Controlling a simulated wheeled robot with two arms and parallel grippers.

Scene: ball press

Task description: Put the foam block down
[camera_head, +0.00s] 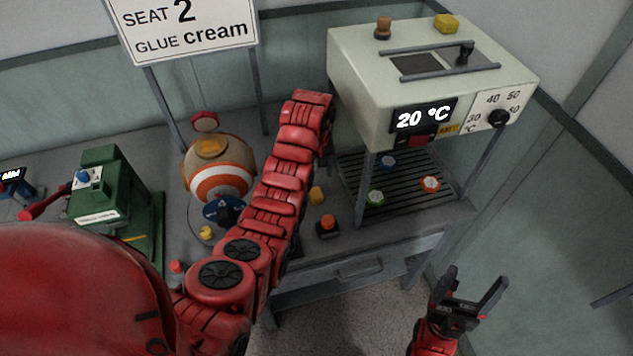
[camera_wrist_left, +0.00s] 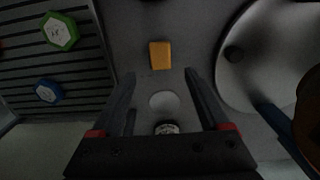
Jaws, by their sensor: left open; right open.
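A small yellow block (camera_head: 317,194), which looks like the foam block, lies on the grey bench between the round orange-and-white device and the slatted rack. In the left wrist view the yellow block (camera_wrist_left: 160,55) lies on the bench just beyond my left fingertips, apart from both. My left gripper (camera_wrist_left: 159,75) is open with nothing held between its fingers. In the head view my left arm hides that gripper. My right gripper (camera_head: 470,288) is open and empty at the lower right, over the floor in front of the bench.
The cream machine (camera_head: 430,80) reads 20 °C and has another yellow block (camera_head: 446,23) on top. Hexagonal pieces sit on the slatted rack (camera_head: 408,196) below. An orange-topped piece (camera_head: 328,226) stands near the bench front. A green machine (camera_head: 110,200) is at left.

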